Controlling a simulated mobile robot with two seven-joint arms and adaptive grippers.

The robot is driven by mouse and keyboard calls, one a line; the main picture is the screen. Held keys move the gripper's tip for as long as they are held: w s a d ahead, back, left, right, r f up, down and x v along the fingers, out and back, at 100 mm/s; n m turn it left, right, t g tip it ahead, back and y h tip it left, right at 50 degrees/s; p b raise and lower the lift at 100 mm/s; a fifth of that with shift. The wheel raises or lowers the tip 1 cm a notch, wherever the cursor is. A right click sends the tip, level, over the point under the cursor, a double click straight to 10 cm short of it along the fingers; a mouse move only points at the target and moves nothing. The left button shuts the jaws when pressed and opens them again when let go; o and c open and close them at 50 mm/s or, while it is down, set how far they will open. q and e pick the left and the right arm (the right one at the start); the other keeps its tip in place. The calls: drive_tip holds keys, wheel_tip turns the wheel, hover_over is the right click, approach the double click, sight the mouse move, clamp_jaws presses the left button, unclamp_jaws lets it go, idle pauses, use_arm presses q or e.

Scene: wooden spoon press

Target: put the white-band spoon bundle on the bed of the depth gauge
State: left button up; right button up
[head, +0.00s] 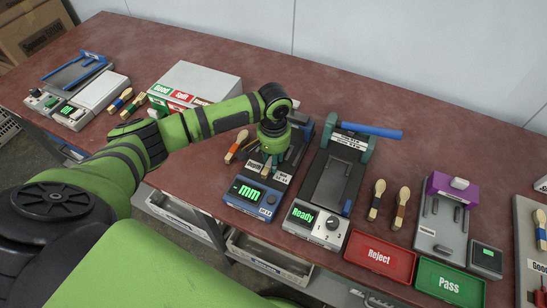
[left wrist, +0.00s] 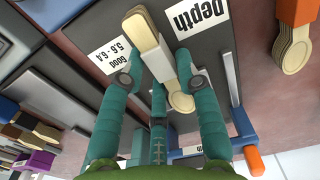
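The depth gauge (head: 246,200) is a dark unit with a blue front and a green "mm" display, left of centre in the head view. Its "Depth" label (left wrist: 201,22) and "Good 5.6-6.4" label show in the left wrist view. My left gripper (head: 268,158) points down over the gauge. In the left wrist view its teal fingers (left wrist: 160,72) close in on both sides of the white-band spoon bundle (left wrist: 147,35) and appear to grip it at the band. The bundle is over the gauge's dark top; whether it touches the surface I cannot tell. My right gripper is not in view.
A press with a "Ready" display (head: 315,222) and blue handle (head: 371,130) stands right of the gauge. An orange-band bundle (head: 237,147) lies left of the gauge. Red Reject (head: 380,272) and green Pass (head: 428,290) trays sit at the front edge.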

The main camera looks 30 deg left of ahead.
use_arm(q)
wheel_tip(320, 180, up, 12)
drive_tip(key=shift+b, duration=0.4)
